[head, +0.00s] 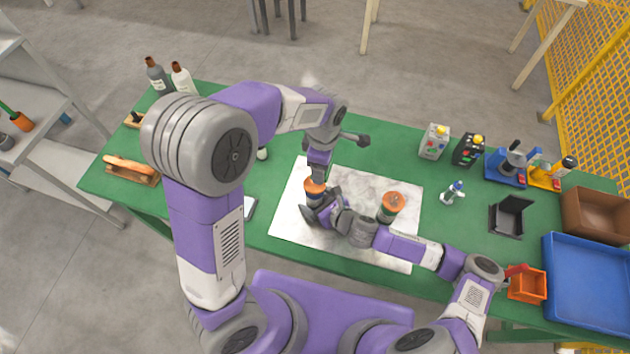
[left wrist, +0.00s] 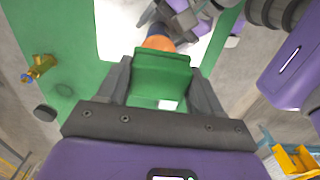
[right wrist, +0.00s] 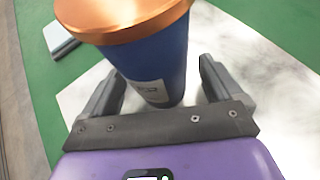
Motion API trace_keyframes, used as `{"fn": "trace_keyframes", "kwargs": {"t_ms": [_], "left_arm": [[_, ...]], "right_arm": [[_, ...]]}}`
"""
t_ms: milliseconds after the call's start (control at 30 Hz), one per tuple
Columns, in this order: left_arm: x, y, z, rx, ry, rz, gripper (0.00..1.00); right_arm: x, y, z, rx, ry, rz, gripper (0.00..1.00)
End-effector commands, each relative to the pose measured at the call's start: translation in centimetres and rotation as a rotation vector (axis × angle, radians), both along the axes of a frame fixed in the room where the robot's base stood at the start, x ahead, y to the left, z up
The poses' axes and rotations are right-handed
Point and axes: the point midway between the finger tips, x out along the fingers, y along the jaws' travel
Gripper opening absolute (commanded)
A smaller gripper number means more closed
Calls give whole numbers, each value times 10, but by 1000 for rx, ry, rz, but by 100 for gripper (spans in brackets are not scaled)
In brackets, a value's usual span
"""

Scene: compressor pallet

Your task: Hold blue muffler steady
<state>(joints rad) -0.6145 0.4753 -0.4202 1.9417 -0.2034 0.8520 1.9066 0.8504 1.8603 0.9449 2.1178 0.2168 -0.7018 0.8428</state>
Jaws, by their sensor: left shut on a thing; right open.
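The blue muffler (right wrist: 158,68), with a copper-orange top (right wrist: 120,15), stands upright on the white sheet. In the head view its orange top (head: 315,187) shows between my two grippers. My right gripper (right wrist: 160,88) is open, with one finger on each side of the blue body; firm contact is not visible. My left gripper (left wrist: 162,85) is shut on a green block-like thing (left wrist: 161,78) with a white label. The green thing is above or beside the muffler's orange top (left wrist: 158,43); I cannot tell whether they touch. The muffler's lower part is partly hidden in the head view.
A second orange-topped cylinder (head: 391,205) stands on the white sheet (head: 290,222), close to my right arm.

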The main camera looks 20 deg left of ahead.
Motion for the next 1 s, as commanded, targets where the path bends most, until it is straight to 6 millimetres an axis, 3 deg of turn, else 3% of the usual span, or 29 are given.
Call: {"fn": "trace_keyframes", "kwargs": {"t_ms": [267, 700, 1000], "left_arm": [[0, 0, 0, 0, 0, 0, 37], [0, 0, 0, 0, 0, 0, 37], [0, 0, 0, 0, 0, 0, 37]], "right_arm": [[-5, -8, 5, -1, -1, 0, 93], [-47, -70, 46, -3, 0, -1, 93], [-60, -87, 58, 0, 0, 0, 93]]}}
